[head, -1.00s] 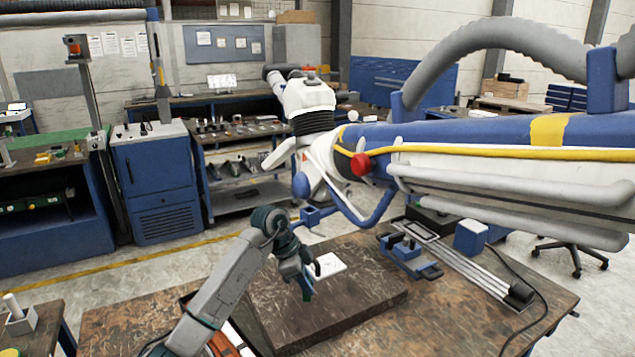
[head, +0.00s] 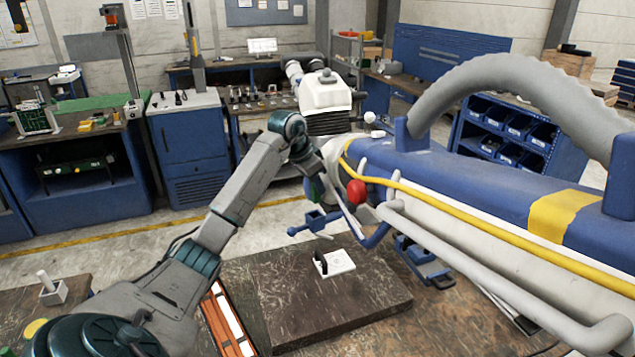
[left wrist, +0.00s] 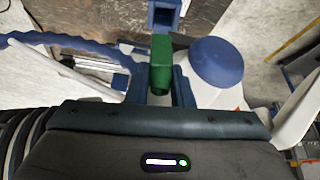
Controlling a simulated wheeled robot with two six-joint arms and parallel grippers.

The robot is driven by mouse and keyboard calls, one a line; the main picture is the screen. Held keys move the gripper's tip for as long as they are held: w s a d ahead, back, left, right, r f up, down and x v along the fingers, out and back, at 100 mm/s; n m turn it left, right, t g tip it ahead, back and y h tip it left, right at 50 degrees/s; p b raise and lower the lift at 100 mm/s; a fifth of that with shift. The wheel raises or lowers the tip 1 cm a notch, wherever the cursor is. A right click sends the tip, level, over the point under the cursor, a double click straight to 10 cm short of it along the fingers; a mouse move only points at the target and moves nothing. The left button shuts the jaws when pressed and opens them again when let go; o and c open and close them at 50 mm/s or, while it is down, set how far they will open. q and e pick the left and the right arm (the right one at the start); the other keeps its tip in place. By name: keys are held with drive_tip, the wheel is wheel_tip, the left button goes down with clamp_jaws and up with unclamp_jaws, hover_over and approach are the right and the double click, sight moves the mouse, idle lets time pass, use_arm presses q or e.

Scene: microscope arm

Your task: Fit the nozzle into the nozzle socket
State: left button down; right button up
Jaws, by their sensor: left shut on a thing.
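The nozzle (left wrist: 161,62) is a green block-like piece between the two fingers of my left gripper (left wrist: 160,84), which is shut on it. In the head view the left gripper (head: 313,178) is raised beside the white and blue microscope arm, and a bit of the green nozzle (head: 317,190) shows. A blue square hollow piece, seemingly the nozzle socket (left wrist: 165,14), lies beyond the nozzle's tip in the left wrist view, with a gap between them. In the head view this blue socket (head: 317,218) shows just below the gripper. My right gripper is not in view.
The microscope arm (head: 490,195), with a red knob (head: 357,191) and yellow cable, fills the right side. Below, a dark board (head: 330,315) bears a white plate (head: 339,264) with a small black upright piece. An orange-edged case (head: 229,325) lies left of the board.

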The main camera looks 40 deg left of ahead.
use_arm(q)
drive_tip(key=shift+s, duration=0.25)
drive_tip(key=shift+f, duration=0.3)
drive_tip(key=shift+b+x, duration=0.6)
drive_tip(key=shift+x, duration=0.35)
drive_tip(key=shift+s+f, duration=0.25)
drive_tip(key=shift+f, duration=0.3)
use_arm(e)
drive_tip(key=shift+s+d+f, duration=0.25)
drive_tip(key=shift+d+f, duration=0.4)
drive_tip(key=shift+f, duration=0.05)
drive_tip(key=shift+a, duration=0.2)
use_arm(q)
drive_tip(key=shift+a, duration=0.1)
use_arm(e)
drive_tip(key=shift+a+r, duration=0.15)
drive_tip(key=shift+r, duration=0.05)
use_arm(q)
drive_tip(key=shift+w+a, duration=0.1)
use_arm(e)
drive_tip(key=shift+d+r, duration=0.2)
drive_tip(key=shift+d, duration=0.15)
use_arm(q)
drive_tip(key=shift+p, duration=0.45)
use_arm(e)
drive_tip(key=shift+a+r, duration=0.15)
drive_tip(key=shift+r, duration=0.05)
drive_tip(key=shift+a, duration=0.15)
